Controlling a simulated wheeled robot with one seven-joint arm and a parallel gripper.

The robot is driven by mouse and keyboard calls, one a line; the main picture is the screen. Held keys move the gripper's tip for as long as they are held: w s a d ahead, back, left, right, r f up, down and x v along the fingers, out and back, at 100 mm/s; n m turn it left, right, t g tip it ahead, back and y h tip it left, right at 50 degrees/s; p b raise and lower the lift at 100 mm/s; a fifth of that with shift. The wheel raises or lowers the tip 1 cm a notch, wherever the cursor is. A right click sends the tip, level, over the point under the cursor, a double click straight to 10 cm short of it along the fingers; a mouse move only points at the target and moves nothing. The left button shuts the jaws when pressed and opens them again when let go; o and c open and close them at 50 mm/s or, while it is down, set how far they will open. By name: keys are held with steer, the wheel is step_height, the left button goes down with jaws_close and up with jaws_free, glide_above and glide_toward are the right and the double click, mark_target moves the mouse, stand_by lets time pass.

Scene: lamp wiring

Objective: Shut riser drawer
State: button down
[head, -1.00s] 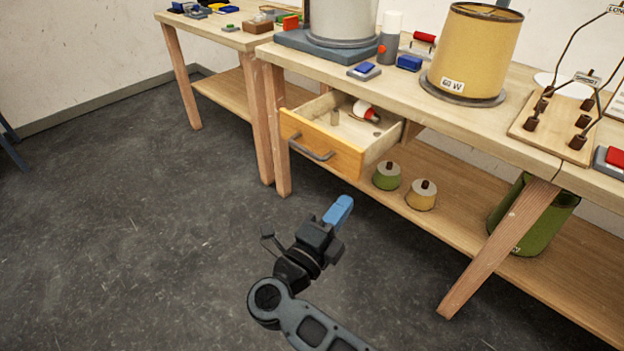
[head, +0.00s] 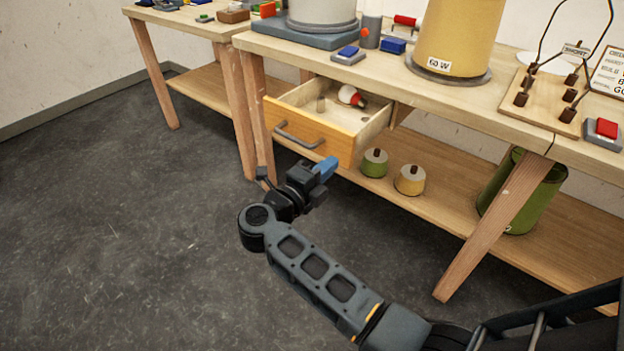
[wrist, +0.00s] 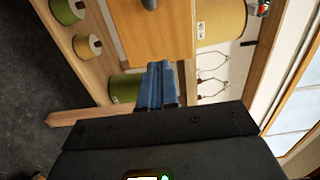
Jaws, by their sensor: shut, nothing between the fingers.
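The riser drawer (head: 310,133) is pulled open below the bench top, with an orange-yellow front and a grey bar handle (head: 299,135). A bulb with a red part (head: 350,96) and a small pale cylinder lie inside it. My gripper (head: 327,167) has blue fingers, shut and empty, in front of the drawer near the lower right part of its front. In the wrist view the drawer front (wrist: 157,35) is just ahead of the blue fingertips (wrist: 160,68). I cannot tell whether they touch it.
The bench top (head: 385,70) above holds a lampshade marked 60 W (head: 455,35), a blue button box and a wired board. The shelf below holds green (head: 374,163) and yellow (head: 409,180) round pieces and a green shade. A bench leg (head: 492,230) slants at right. Floor at left is clear.

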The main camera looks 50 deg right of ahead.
mark_target(382, 118)
steer(key=shift+d, duration=1.95)
steer(key=d, duration=2)
steer(key=shift+w, duration=0.35)
steer(key=shift+d, duration=0.5)
steer(key=shift+d+r, duration=0.15)
steer(key=shift+r, duration=0.05)
